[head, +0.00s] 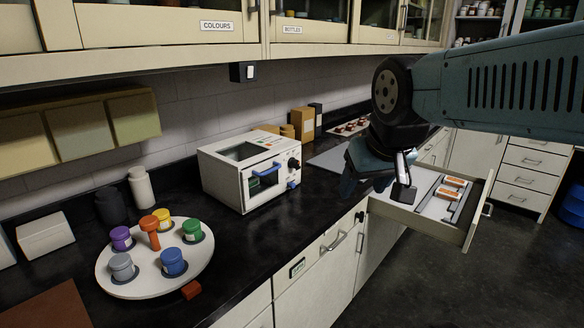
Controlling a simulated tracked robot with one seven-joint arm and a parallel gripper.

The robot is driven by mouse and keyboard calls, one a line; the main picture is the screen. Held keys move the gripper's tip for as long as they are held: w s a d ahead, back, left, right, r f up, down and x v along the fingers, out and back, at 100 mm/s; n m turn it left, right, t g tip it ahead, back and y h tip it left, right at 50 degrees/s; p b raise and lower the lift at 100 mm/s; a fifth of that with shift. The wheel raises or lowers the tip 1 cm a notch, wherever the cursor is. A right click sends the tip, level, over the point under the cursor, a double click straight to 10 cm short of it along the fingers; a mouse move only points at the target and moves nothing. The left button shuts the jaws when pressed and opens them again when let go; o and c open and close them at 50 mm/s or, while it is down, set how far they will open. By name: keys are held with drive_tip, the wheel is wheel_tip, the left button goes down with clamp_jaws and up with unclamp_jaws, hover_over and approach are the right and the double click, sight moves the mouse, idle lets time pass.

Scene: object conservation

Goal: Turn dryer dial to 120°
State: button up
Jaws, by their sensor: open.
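The dryer (222,172) is a white box on the black counter, with a window in its top and a blue handle on its front. A round black dial (294,163) sits on the right part of its front, with a small blue part below it. The dial is too small here for me to read its setting. My gripper (378,188) is open and points down, to the right of the dryer and apart from it. No object shows between its fingers.
An open drawer (420,207) with several orange-and-white items is just right of my gripper. A round white tray (112,282) with several coloured jars stands at the left. Wall cabinets (350,58) hang above. The counter in front of the dryer is clear.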

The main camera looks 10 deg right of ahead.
drive_tip(key=w+d+f+n+t+h, duration=0.15)
drive_tip(key=w+d, duration=0.25)
drive_tip(key=w, duration=0.8)
drive_tip(key=w+d+f+t, duration=0.2)
drive_tip(key=w+d+t, duration=0.15)
drive_tip(key=w, duration=0.75)
drive_tip(key=n+t+y, duration=0.4)
drive_tip(key=y, duration=0.8)
approach(297, 165)
drive_tip(key=x, duration=0.9)
drive_tip(key=shift+s, duration=0.1)
